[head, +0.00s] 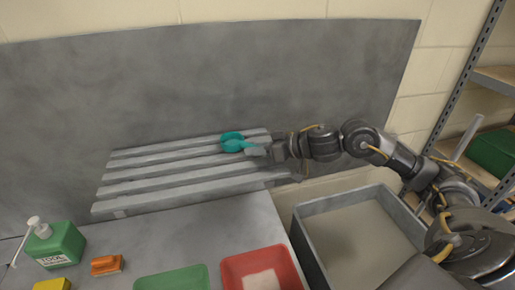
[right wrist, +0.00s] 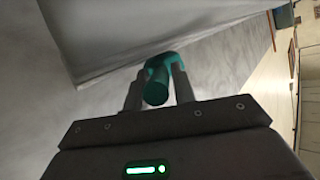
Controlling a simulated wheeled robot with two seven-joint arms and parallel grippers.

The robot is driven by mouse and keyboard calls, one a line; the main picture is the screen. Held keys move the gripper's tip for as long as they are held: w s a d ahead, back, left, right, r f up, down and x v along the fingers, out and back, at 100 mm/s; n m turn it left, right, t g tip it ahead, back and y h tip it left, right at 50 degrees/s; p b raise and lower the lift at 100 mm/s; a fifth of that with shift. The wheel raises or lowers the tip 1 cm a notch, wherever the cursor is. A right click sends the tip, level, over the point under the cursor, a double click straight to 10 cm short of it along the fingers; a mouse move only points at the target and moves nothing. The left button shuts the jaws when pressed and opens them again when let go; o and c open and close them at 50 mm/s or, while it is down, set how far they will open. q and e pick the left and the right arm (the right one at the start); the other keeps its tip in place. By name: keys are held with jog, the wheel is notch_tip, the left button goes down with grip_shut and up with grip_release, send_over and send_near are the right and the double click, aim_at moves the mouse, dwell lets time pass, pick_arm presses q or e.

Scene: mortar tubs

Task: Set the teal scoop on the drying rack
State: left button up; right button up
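The teal scoop (head: 232,141) is at the back right part of the grey slatted drying rack (head: 150,192). My right gripper (head: 257,149) reaches in from the right and is shut on the scoop's handle. In the right wrist view the round end of the teal handle (right wrist: 157,88) sits between the two fingers (right wrist: 159,92), with the rest of the scoop partly hidden behind. I cannot tell whether the scoop touches the slats or is just above them. My left gripper is not in view.
A grey tub (head: 318,262) stands at the right below my arm. On the bench are a red tray (head: 229,269), a green tray (head: 172,283), an orange brush (head: 107,265) and a green pump bottle (head: 60,246). The rack's left part is clear. A grey panel (head: 210,80) rises behind it.

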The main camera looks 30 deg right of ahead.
jog(key=shift+o, duration=1.2)
jog(key=shift+r, duration=0.15)
jog(key=b+v, duration=0.1)
jog(key=v, duration=0.1)
jog(key=b+v, duration=0.1)
jog(key=v, duration=0.2)
jog(key=b+v, duration=0.1)
jog(key=v, duration=0.1)
jog(key=shift+s+d+b, duration=0.35)
jog(key=shift+d+b, duration=0.05)
jog(key=b+v, duration=0.4)
jog(key=b, duration=0.1)
jog(key=shift+a+r, duration=0.15)
jog(key=shift+r, duration=0.05)
